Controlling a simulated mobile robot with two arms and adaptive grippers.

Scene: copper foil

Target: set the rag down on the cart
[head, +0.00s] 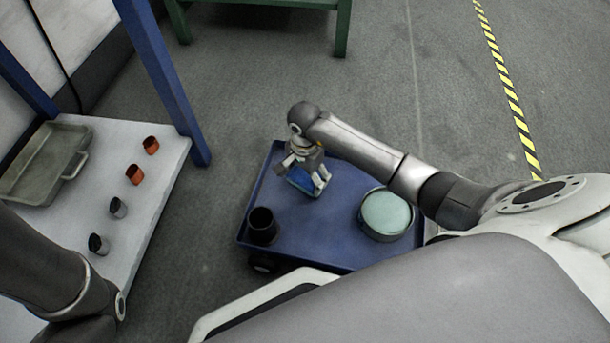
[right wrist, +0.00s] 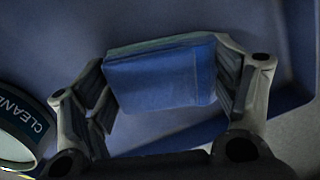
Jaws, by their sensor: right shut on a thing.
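The rag (right wrist: 165,80) is a folded blue cloth with a paler edge. My right gripper (right wrist: 168,92) is shut on it, a finger on each side. In the head view my right gripper (head: 307,180) is over the back left part of the blue cart (head: 345,178), and the rag (head: 301,184) shows partly below its fingers. I cannot tell whether the rag touches the cart top. My left arm comes in at the lower left of the head view, but its gripper is not in view.
A black cup (head: 262,226) stands at the cart's front left, and a round tub with a pale green top (head: 386,212) at its right. A white table (head: 137,205) at left holds a grey tray (head: 42,165) and several small cups. The cart has a raised rim.

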